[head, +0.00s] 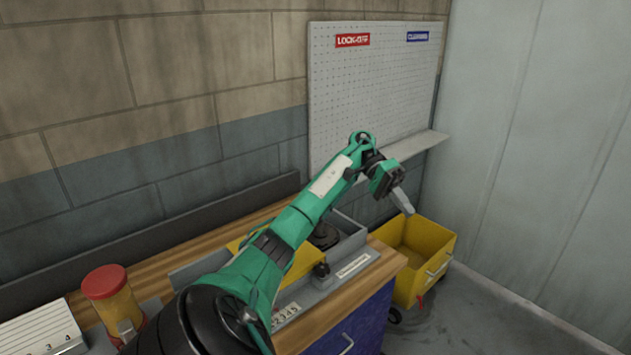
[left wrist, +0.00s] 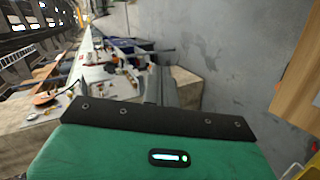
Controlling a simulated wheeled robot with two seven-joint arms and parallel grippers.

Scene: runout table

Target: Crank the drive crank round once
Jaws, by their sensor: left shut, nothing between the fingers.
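My left arm, green and black, crosses the head view from the bottom to the upper right. Its gripper (head: 402,200) is shut and empty, in the air past the right end of the wooden bench (head: 384,268). A dark round part (head: 325,236) sits in a grey housing on the bench, partly behind my arm. A small dark knob (head: 321,270) stands on the grey front plate. I cannot tell whether either belongs to the drive crank. The left wrist view shows no clear crank. My right gripper is in neither view.
A yellow bin (head: 421,285) stands at the bench's right end. A red-topped yellow container (head: 110,296) stands at the left. A pegboard (head: 375,95) with a shelf is on the wall behind. A grey wall (head: 545,150) bounds the right; floor shows before it.

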